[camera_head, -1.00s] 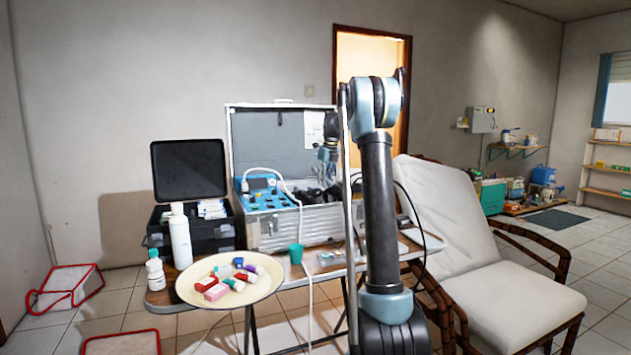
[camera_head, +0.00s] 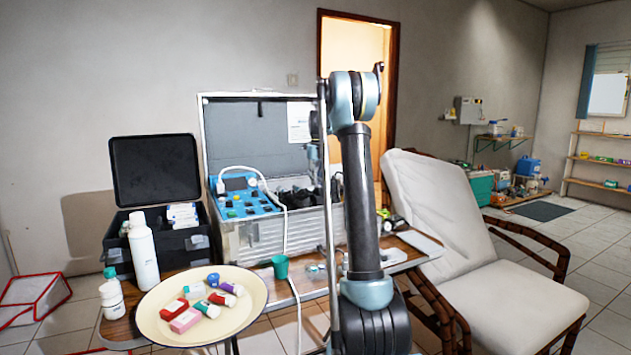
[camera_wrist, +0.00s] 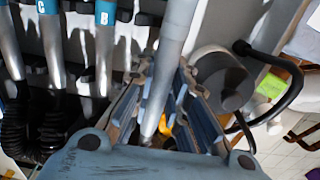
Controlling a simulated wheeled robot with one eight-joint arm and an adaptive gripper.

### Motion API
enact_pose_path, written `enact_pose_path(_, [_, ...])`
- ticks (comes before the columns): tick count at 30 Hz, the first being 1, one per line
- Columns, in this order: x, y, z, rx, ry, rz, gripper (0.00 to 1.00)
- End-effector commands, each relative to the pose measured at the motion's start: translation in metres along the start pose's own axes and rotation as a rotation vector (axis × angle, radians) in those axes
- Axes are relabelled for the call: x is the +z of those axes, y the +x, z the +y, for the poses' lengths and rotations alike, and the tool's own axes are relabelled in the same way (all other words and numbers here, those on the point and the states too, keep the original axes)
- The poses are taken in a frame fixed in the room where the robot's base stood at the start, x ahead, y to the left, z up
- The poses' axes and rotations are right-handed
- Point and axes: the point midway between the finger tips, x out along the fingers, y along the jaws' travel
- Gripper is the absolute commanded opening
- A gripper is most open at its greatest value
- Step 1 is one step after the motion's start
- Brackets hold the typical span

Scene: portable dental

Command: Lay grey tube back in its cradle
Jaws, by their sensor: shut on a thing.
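In the wrist view my gripper (camera_wrist: 163,82) is shut on a grey tube (camera_wrist: 174,38), which runs between the two fingers and up out of the top of the picture. To its left, several similar grey tubes (camera_wrist: 103,55) with blue tops, two lettered C and B, hang in a dark rack (camera_wrist: 148,18) with black hoses below. Which cradle belongs to the held tube cannot be told. In the head view the open silver case (camera_head: 262,238) holds the blue panel and dark items. My gripper there is mostly hidden behind the pole and my arm.
A cream plate (camera_head: 235,320) with small boxes and bottles stands in front. A white bottle (camera_head: 143,255) and a black box (camera_head: 178,262) are at left. A white reclining chair (camera_head: 440,215) is at right.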

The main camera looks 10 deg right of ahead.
Motion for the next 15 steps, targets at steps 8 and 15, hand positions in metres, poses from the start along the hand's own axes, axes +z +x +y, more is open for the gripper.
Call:
enact_pose_path(8, [0.004,0.022,0.012,0.0,-0.013,0.0,0.0])
enact_pose_path(15, [0.004,0.024,0.014,0.0,-0.016,-0.001,0.0])
